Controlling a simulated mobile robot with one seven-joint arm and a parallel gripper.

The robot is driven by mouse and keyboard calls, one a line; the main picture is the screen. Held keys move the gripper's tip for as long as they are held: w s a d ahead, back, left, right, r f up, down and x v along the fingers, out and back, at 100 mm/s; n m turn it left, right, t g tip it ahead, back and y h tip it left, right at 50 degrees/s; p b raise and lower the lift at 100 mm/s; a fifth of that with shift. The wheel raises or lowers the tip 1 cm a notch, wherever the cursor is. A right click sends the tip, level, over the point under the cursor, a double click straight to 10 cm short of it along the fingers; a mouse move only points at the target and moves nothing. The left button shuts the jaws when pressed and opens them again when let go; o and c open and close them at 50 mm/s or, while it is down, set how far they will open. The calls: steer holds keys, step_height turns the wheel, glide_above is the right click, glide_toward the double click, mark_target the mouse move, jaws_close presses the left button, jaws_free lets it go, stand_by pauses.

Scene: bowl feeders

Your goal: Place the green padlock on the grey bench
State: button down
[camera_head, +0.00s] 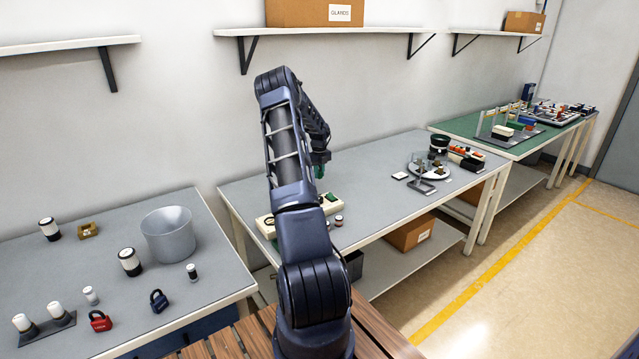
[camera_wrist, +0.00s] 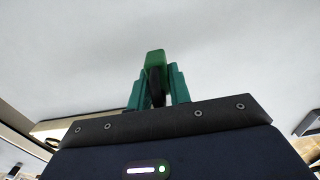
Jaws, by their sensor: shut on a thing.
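My gripper (camera_wrist: 156,82) is shut on a green block-like thing, taken to be the green padlock (camera_wrist: 155,58), held between its teal fingers in the wrist view. In the head view my gripper (camera_head: 320,170) hangs above the middle bench, partly behind my arm, and the padlock cannot be told apart from the fingers there. The left bench also has a grey top (camera_head: 120,285).
The left bench holds a red padlock (camera_head: 100,320), a blue padlock (camera_head: 158,300), a metal bowl (camera_head: 168,235) and several cylinders. On the middle bench are a cream block (camera_head: 266,227) and a round tray (camera_head: 416,165). A green-topped bench (camera_head: 470,125) stands at the right.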

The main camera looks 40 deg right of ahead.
mark_target(319, 188)
steer(key=shift+f, duration=2.6)
steer(key=shift+f, duration=0.15)
steer(key=c, duration=1.3)
jaws_free()
